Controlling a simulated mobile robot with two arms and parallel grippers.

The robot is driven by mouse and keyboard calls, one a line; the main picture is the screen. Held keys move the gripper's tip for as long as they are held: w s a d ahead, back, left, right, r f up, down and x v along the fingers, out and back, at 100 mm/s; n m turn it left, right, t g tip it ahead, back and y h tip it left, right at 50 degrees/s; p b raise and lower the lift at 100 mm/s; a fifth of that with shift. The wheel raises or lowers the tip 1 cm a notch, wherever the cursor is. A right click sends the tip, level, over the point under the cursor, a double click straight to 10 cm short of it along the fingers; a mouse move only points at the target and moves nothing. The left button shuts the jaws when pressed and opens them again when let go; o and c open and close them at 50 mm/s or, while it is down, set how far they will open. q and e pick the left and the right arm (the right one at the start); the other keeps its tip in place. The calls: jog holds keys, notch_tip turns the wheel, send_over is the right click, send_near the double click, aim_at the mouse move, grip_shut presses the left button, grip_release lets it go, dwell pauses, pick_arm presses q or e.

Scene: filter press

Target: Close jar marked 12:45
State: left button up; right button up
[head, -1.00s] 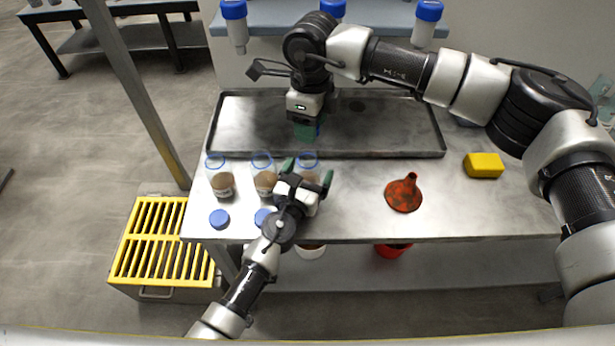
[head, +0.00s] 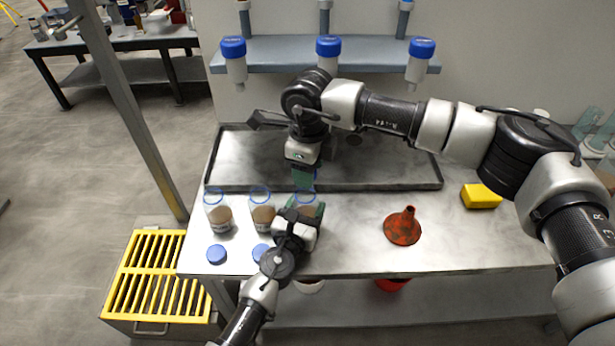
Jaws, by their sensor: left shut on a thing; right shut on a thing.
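Three clear jars with brown contents and open, blue-ringed tops stand in a row at the table's left: the left jar (head: 219,213), the middle jar (head: 262,214) and the right jar (head: 306,198). Their labels are too small to read. My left gripper (head: 304,211) is shut on the right jar from the front, hiding much of it. My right gripper (head: 304,180) is shut on a small blue thing, apparently a lid, just above and behind the right jar's mouth. Two blue lids, the left lid (head: 217,254) and the middle lid (head: 261,251), lie in front of the jars.
A dark metal tray (head: 400,178) spans the table's back. A red funnel (head: 403,228) and a yellow block (head: 481,196) stand to the right. Blue-capped containers (head: 328,47) hang along the shelf behind. A yellow-grated bin (head: 158,275) stands on the floor at left.

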jog(key=shift+f, duration=1.2)
jog(key=shift+f, duration=0.9)
jog(key=shift+f, duration=0.55)
